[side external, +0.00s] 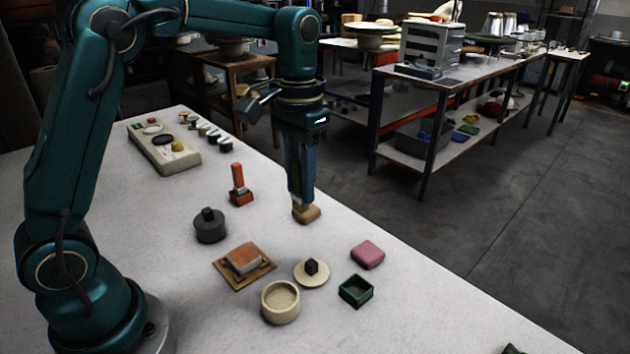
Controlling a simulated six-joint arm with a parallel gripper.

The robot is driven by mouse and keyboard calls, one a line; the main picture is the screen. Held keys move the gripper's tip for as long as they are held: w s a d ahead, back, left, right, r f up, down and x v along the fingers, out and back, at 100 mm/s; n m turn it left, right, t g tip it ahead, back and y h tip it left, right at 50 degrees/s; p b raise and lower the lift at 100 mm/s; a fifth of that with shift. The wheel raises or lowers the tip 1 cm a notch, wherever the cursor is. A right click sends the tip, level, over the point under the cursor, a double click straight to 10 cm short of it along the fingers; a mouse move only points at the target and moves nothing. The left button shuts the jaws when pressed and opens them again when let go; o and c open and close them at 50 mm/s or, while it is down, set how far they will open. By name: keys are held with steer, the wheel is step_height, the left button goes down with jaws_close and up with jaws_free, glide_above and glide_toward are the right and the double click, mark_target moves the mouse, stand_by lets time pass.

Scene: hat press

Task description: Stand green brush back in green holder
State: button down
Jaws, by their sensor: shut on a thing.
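A small dark green open box (356,291), which looks like the green holder, stands on the white table at the front right; nothing stands up out of it. A dark green thing (512,350) is cut off by the bottom edge of the picture, and I cannot tell whether it is the green brush. My gripper (302,202) points straight down near the table's far edge. It is shut on a tan, wooden-looking block (307,214), at or just above the tabletop; I cannot tell if they touch. The fingers hide part of the block.
An orange brush (237,177) stands in an orange holder (241,197). A dark grey knobbed weight (209,228), an orange-topped block on a brown tray (264,272), a cream disc (323,277), a cream bowl (280,316) and a pink block (368,254) lie nearby.

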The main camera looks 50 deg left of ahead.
steer(key=d+f, duration=0.2)
steer(key=d, duration=0.1)
steer(key=w+d+f, duration=0.1)
steer(key=d+f, duration=0.1)
steer(key=d, duration=0.2)
steer(key=d+f, duration=0.3)
steer(key=d, duration=0.1)
steer(key=shift+w+d, duration=0.15)
steer(key=shift+d, duration=0.1)
steer(key=shift+f, duration=2.05)
steer(key=shift+f, duration=0.15)
steer(key=c, duration=0.6)
jaws_free()
steer(key=shift+c, duration=0.2)
